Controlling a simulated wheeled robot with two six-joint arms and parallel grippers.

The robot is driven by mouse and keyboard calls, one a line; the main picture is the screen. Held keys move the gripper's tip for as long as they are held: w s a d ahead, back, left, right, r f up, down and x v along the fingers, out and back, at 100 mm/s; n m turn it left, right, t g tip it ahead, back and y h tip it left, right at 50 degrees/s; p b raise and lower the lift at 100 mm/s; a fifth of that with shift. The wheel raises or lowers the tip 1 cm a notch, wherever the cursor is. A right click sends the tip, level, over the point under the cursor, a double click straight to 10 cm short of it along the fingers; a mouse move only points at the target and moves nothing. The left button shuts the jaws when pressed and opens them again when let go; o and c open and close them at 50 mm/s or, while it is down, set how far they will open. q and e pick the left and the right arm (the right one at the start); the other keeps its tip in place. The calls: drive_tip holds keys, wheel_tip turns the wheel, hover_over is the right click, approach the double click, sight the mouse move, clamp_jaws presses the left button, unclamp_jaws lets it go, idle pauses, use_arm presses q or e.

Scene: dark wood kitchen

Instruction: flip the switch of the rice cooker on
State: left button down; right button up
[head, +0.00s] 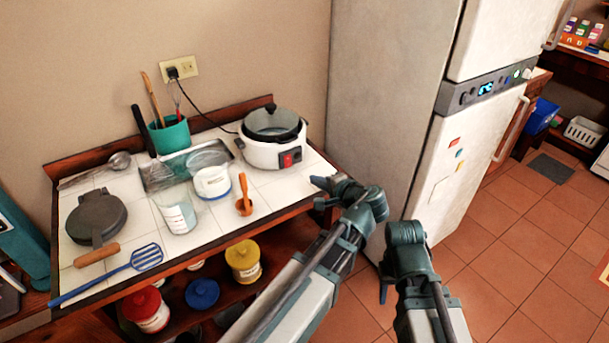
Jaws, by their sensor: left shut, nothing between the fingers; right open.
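The rice cooker (262,152) is a white round pot with a dark glass lid, standing at the back right of the tiled counter. Its red switch (287,159) faces front right; its exact position is too small to tell. My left gripper (316,188) is shut and empty, at the counter's right edge, in front and to the right of the cooker, apart from it. My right gripper (384,285) is open and empty, pointing down over the floor, right of the counter.
A power cord runs from the cooker to the wall outlet (178,68). The fridge (395,110) stands close on the right.

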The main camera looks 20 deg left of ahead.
use_arm(q)
drive_tip(key=b, duration=0.3)
approach(289, 165)
drive_tip(key=f, duration=0.1)
drive_tip(key=w+a+f, duration=0.1)
drive_tip(key=shift+f, duration=0.3)
drive_tip(key=w+a, duration=0.2)
drive_tip(key=shift+a+f+b, duration=0.15)
drive_tip(key=shift+a+b, duration=0.2)
drive_tip(key=shift+w+a, duration=0.35)
drive_tip(key=shift+a, duration=0.15)
drive_tip(key=shift+w+a+f+b, duration=0.2)
drive_tip(key=shift+f+b, duration=0.05)
drive_tip(key=shift+b, duration=0.05)
drive_tip(key=shift+s+d+r, duration=0.1)
drive_tip(key=shift+r, duration=0.15)
